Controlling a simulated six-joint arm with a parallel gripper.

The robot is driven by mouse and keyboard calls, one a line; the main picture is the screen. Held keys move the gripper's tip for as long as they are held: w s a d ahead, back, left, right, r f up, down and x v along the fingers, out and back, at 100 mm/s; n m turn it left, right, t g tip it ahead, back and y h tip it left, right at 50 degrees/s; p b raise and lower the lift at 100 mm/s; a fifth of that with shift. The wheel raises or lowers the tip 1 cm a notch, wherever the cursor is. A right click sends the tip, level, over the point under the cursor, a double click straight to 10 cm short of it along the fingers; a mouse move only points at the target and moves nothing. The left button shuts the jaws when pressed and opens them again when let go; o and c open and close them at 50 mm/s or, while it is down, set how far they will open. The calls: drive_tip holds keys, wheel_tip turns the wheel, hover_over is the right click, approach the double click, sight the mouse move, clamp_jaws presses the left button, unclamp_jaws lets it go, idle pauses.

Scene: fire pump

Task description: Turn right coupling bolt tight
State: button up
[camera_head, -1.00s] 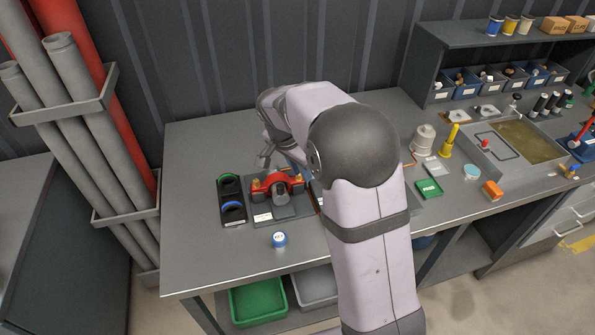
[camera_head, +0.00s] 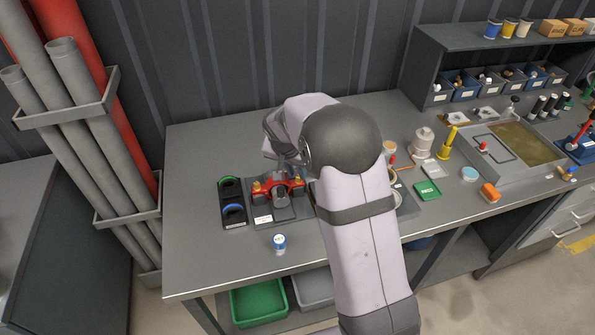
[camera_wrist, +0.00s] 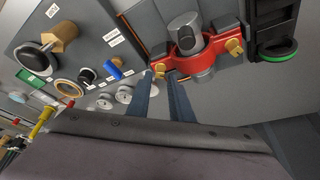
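The red coupling (camera_head: 275,190) clamps a grey pipe (camera_head: 281,200) on a dark plate; it also shows in the wrist view (camera_wrist: 186,40). One brass bolt (camera_head: 257,187) is on its left in the head view and another, the right coupling bolt (camera_head: 299,184), on its right. In the wrist view the sides are swapped, so the right bolt (camera_wrist: 160,70) is at the left. My gripper (camera_wrist: 161,76) has its two blue-grey fingers apart, with tips on either side of that bolt. Contact with the bolt cannot be made out.
A black tray with green and blue rings (camera_head: 232,203) stands left of the coupling. A blue-and-white can (camera_head: 279,243) stands in front. A labelled panel with fittings (camera_wrist: 75,50) lies beside the coupling. The left bench end is clear.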

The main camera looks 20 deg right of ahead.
sight(297, 176)
drive_tip(key=shift+p+x, duration=0.35)
drive_tip(key=shift+x, duration=1.05)
drive_tip(key=shift+c, duration=0.7)
clamp_jaws()
drive_tip(key=shift+f+b, duration=0.1)
drive_tip(key=shift+b, duration=0.25)
drive_tip(key=m+b, duration=0.2)
drive_tip(key=b, duration=0.1)
drive_tip(key=shift+w+a+f+h, duration=0.1)
drive_tip(key=shift+f+h, duration=0.1)
drive_tip(key=shift+h, duration=0.1)
drive_tip(key=m+b, duration=0.1)
drive_tip(key=m+g+b, duration=0.1)
drive_tip(key=shift+r+m+h, duration=0.25)
drive_tip(key=shift+m+h, duration=0.05)
drive_tip(key=shift+h, duration=0.1)
drive_tip(key=shift+r, duration=0.1)
